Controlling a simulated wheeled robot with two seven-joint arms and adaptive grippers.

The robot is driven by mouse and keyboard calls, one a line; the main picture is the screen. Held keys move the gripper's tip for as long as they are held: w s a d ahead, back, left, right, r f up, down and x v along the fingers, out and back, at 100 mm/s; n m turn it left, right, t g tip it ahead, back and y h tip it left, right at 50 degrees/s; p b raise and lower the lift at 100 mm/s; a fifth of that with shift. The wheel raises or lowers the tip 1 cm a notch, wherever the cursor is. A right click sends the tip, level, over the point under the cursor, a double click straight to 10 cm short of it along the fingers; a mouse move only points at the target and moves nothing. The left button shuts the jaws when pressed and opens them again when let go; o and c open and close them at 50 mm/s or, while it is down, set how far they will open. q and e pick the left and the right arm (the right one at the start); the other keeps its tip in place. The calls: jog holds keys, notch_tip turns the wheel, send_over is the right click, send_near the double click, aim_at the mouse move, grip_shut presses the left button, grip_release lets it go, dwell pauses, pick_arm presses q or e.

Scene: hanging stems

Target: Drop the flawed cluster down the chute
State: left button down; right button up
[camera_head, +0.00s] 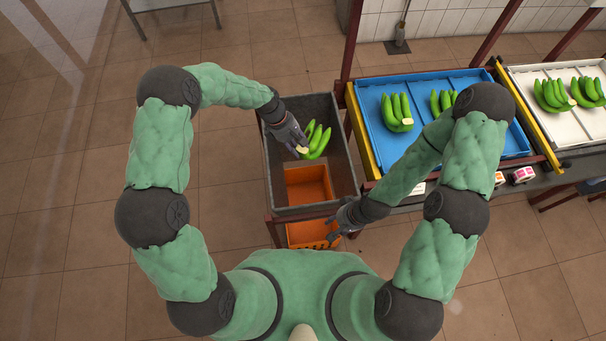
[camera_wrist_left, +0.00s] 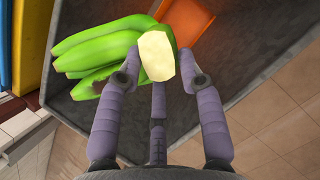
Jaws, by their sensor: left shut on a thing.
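A green banana cluster (camera_head: 316,140) with a cut pale crown is in my left gripper (camera_head: 301,147), over the far part of the grey open-topped chute box (camera_head: 349,170). In the left wrist view the cluster (camera_wrist_left: 100,50) shows a dark brownish patch on a lower finger. My left gripper (camera_wrist_left: 157,70) is shut on the pale crown. An orange section (camera_head: 308,184) shows inside the near part of the box, and it also appears in the wrist view (camera_wrist_left: 188,18). My right gripper (camera_head: 343,221) is by the box's near right corner; its fingers are too small to read.
A blue tray (camera_head: 374,138) with green clusters stands right of the box, beside a yellow rail (camera_head: 361,131). A white tray (camera_head: 517,80) with more clusters is farther right. An orange crate (camera_head: 312,233) sits below the box's near edge. Tape rolls (camera_head: 522,175) lie on the shelf edge.

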pick_arm(q)
jog(key=shift+f, duration=0.4)
jog(key=shift+w, duration=0.1)
jog(key=c, duration=0.7)
grip_release()
jog(key=v, duration=1.2)
